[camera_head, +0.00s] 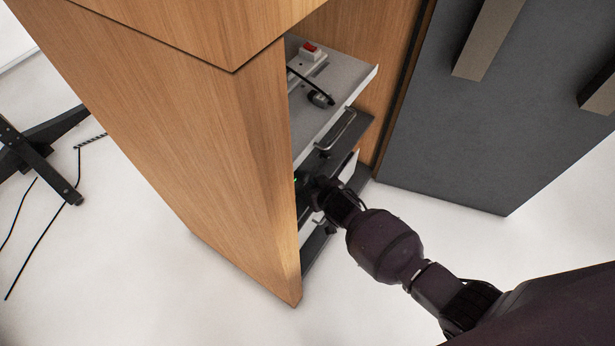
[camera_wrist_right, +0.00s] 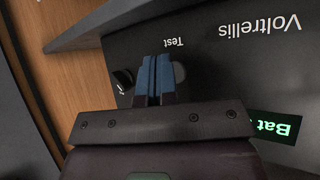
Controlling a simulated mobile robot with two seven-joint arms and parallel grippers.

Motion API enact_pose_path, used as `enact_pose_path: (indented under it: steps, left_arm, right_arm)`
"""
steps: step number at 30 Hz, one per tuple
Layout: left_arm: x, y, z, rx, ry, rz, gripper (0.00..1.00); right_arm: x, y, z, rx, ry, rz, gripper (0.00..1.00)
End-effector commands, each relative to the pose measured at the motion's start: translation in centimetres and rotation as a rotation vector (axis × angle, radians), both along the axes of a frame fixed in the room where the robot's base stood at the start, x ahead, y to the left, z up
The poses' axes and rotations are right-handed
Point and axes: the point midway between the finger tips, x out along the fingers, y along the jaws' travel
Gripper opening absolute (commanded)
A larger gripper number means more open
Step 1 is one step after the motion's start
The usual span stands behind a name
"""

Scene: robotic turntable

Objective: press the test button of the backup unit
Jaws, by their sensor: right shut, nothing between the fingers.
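The backup unit (camera_wrist_right: 225,85) is a dark panel with white "Voltrellis" lettering, seen upside down in the right wrist view. Its test button (camera_wrist_right: 180,72) is a round grey disc beside the "Test" label, partly hidden by my fingers. My right gripper (camera_wrist_right: 156,62) is shut and empty, with blue fingertips in front of the panel, just left of the button's visible part. I cannot tell whether they touch it. In the head view my right gripper (camera_head: 309,188) reaches into the wooden cabinet, hiding most of the unit. My left gripper is not in view.
A green display (camera_wrist_right: 276,127) reads "Bat", cut off by the gripper. A black switch (camera_wrist_right: 123,80) is left of the fingers. The wooden cabinet (camera_head: 190,120) walls in the left side. A shelf (camera_head: 345,90) with a power strip (camera_head: 306,61) is above; a grey door (camera_head: 450,140) stands right.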

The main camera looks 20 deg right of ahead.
Motion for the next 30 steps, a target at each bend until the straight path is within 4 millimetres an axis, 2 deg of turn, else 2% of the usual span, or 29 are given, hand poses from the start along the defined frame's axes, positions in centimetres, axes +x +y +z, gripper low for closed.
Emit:
enact_pose_path:
  steps: [15, 30]
  left_arm:
    - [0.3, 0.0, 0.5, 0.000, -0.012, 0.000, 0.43]
    - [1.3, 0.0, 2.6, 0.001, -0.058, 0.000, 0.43]
  right_arm:
    - [-0.7, -0.6, 0.1, -0.002, 0.001, -0.001, 0.00]
    - [-3.6, -3.1, 0.3, -0.002, -0.002, -0.001, 0.00]
